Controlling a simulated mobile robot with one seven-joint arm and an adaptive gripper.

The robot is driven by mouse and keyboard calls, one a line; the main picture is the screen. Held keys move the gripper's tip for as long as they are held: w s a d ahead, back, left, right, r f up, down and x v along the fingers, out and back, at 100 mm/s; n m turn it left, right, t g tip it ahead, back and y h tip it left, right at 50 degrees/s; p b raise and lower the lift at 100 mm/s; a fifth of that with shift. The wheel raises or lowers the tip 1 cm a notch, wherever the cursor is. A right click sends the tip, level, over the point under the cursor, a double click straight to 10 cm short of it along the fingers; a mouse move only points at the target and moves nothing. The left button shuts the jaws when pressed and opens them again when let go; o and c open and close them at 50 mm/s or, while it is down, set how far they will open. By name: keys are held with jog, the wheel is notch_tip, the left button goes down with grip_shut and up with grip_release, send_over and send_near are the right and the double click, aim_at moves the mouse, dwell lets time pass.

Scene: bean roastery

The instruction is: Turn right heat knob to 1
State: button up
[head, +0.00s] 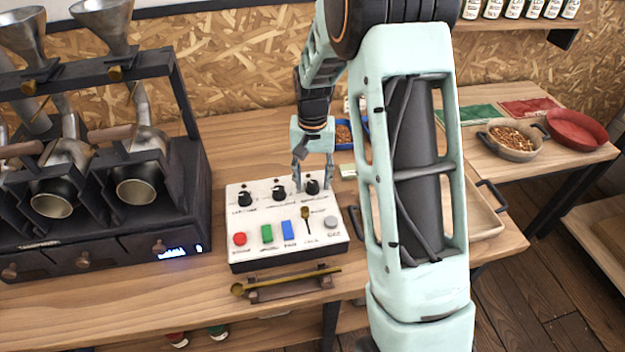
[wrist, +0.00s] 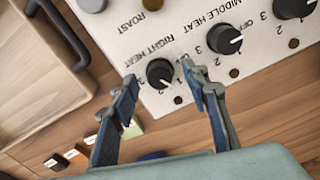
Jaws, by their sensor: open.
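The right heat knob (wrist: 160,73) is a round black dial on the white control panel (wrist: 125,38), with its label upside down in the wrist view. In the head view it is the rightmost of three black knobs (head: 312,187) on the panel's upper row. My gripper (wrist: 159,73) is open, with one finger on each side of this knob. A gap shows between the knob and the left finger; the right finger is close to it, and I cannot tell whether it touches. A white mark on the knob points to the lower right in the wrist view. The right finger partly hides nearby numbers.
The middle heat knob (wrist: 224,38) is close beside the right finger. Below the knobs are a red button (head: 239,239), coloured switches and a small lever (head: 305,214). The roaster (head: 90,190) stands left; a wooden tray (head: 484,222) lies right.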

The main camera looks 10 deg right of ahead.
aim_at(312, 183)
notch_tip(312, 183, up, 12)
jog(key=shift+f, duration=0.25)
dwell(0.4)
